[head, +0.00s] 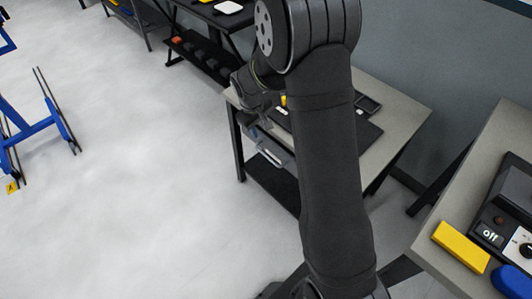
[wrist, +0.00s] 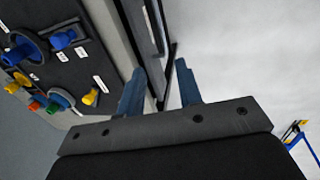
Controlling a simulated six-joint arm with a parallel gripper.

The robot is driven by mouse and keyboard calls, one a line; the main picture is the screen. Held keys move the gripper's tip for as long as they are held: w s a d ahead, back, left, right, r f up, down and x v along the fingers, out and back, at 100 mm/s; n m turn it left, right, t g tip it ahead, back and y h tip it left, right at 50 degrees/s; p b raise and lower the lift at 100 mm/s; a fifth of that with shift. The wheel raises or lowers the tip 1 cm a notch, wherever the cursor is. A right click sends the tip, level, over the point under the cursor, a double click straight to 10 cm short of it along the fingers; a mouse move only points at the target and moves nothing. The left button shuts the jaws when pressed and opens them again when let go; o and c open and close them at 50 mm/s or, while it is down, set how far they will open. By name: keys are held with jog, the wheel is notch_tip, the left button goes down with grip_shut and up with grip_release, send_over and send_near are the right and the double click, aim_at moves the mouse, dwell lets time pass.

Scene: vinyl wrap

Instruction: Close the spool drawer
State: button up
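The spool drawer (head: 268,150) shows under the front of the grey worktable in the head view, partly hidden by my arm. I cannot tell exactly how far it is open. In the wrist view a dark, narrow framed part that looks like the drawer (wrist: 143,25) runs along the table edge. My gripper (wrist: 159,66) has two blue fingers spread apart, with nothing clearly held between them. The fingertips are close to the dark drawer edge, but contact cannot be told. In the head view my gripper (head: 256,108) is at the table's front left, mostly hidden by my wrist.
The worktable (head: 400,118) carries a dark mat (wrist: 65,65) with several coloured tools and labels. A side table (head: 425,244) at right holds a yellow block (head: 461,247) and a device reading "off". A blue stand (head: 38,128) is at far left. Open floor (head: 140,190) lies left of the worktable.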

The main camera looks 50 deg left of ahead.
aim_at(267, 156)
jog(key=w+f, duration=0.1)
jog(key=f, duration=0.4)
jog(key=w+f, duration=0.1)
jog(key=f, duration=0.5)
jog(key=w+f, duration=0.1)
jog(key=f, duration=0.5)
jog(key=shift+w, duration=0.1)
grip_shut()
